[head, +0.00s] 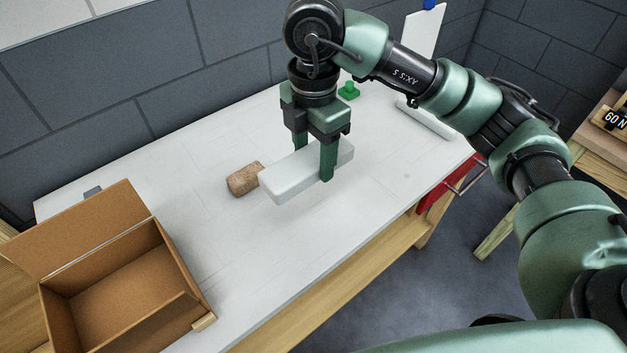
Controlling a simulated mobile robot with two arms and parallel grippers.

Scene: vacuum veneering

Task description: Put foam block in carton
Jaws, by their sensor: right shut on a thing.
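A white foam block (292,180) is held by my right gripper (312,170), which is shut across it. The block looks lifted a little above the white table, with a shadow below it. The open brown carton (190,287) stands at the lower left, its flaps spread and its inside looking empty. The gripper and block are to the right of the carton and apart from it. My left gripper is not in view.
A cork cylinder (244,179) lies just left of the foam block on the white table (230,245). A green object (348,91) and a white roll (428,119) are farther back. The tabletop between block and carton is clear.

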